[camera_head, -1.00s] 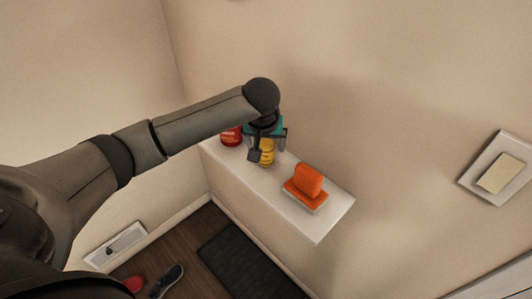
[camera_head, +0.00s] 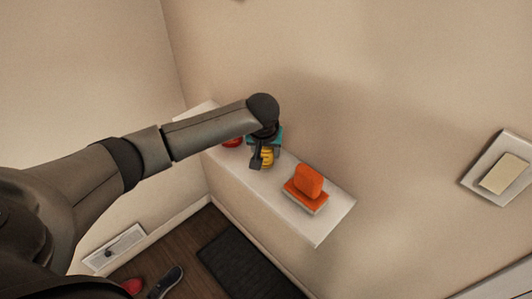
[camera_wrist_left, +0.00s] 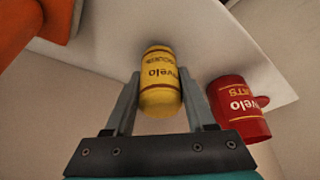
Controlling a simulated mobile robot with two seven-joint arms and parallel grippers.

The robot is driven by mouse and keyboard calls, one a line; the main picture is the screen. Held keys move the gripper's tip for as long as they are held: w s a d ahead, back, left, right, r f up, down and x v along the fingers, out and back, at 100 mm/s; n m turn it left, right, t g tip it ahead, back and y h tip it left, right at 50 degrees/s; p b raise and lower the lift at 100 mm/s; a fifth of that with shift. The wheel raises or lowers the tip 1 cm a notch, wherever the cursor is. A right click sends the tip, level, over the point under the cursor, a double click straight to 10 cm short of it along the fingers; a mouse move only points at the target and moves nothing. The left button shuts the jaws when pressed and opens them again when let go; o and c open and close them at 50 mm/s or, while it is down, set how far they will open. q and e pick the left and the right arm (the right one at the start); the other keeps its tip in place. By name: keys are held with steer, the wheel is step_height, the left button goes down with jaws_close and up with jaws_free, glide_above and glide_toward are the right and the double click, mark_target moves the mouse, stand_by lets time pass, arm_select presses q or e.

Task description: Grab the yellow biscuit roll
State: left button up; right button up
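The yellow biscuit roll (camera_head: 267,158) stands upright on the white ledge. In the left wrist view the roll (camera_wrist_left: 160,80) lies between the two grey fingers. My left gripper (camera_head: 262,158) is above the ledge and around the roll. In the left wrist view its fingers (camera_wrist_left: 160,88) are apart, one on each side of the roll. The gaps beside the roll look narrow, and contact cannot be made out. The gripper and arm hide part of the roll in the head view. My right gripper is not in view.
A red can (camera_head: 232,141), also in the left wrist view (camera_wrist_left: 238,108), stands close beside the roll. The white ledge (camera_head: 325,222) runs along the wall. A dark mat lies below.

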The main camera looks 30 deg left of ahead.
arm_select(q)
jaws_close()
steer(key=shift+r, duration=0.15)
